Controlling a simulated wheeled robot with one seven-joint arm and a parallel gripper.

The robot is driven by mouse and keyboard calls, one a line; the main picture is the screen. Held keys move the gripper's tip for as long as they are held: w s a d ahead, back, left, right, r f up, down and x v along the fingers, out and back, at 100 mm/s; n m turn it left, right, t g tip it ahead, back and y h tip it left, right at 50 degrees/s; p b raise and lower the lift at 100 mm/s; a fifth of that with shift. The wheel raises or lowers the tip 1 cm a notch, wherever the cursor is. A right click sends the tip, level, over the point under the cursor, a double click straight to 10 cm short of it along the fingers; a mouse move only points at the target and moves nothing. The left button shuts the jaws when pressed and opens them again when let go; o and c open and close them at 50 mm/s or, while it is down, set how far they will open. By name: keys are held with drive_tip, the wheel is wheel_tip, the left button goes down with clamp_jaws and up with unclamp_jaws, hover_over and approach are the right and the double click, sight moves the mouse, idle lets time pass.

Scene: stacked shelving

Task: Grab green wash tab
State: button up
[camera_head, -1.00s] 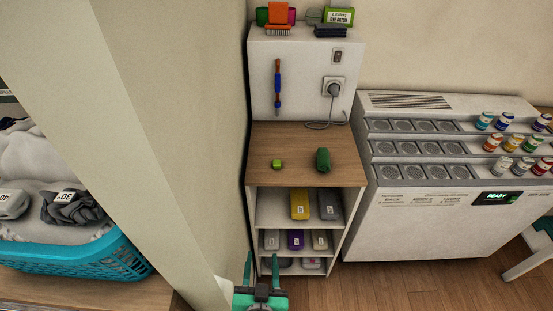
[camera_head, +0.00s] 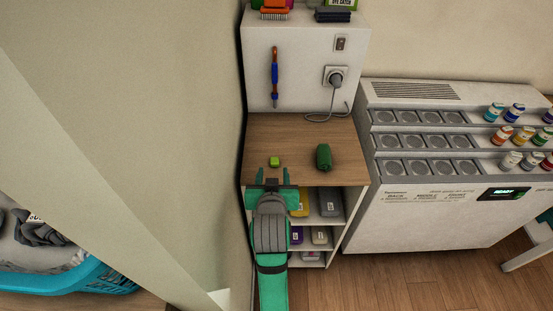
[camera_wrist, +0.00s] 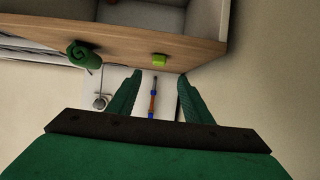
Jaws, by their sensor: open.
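The green wash tab is a small bright green block (camera_head: 275,161) on the wooden top (camera_head: 300,133) of the shelf unit, left of centre. My gripper (camera_head: 273,174) is at the front edge of that top, just in front of the block, open and empty. In the wrist view the block (camera_wrist: 159,57) shows on the wooden surface, beyond the gap between my two open fingers (camera_wrist: 155,92). The fingers do not touch it.
A dark green rolled item (camera_head: 323,157) stands right of the block, also in the wrist view (camera_wrist: 84,56). Behind is a white panel with an outlet, plug (camera_head: 336,79) and cable. A wall (camera_head: 215,140) rises close on the left. Lower shelves hold packages.

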sight(277, 162)
drive_tip(key=x, duration=0.3)
drive_tip(key=shift+a+f, duration=0.15)
drive_tip(key=shift+a, duration=0.05)
drive_tip(key=shift+w+a+f, duration=0.1)
drive_tip(key=shift+w+a, duration=0.05)
drive_tip(key=shift+a, duration=0.15)
drive_tip(key=w, duration=0.1)
drive_tip(key=w+d+f, duration=0.1)
drive_tip(key=w, duration=0.1)
drive_tip(key=w+f, duration=0.1)
drive_tip(key=shift+w+d, duration=0.15)
drive_tip(key=shift+w+f, duration=0.25)
drive_tip(key=shift+w, duration=0.25)
drive_tip(key=shift+s+d, duration=0.15)
drive_tip(key=shift+d, duration=0.2)
drive_tip(key=shift+s+a, duration=0.1)
drive_tip(key=shift+a, duration=0.45)
drive_tip(key=c, duration=1.2)
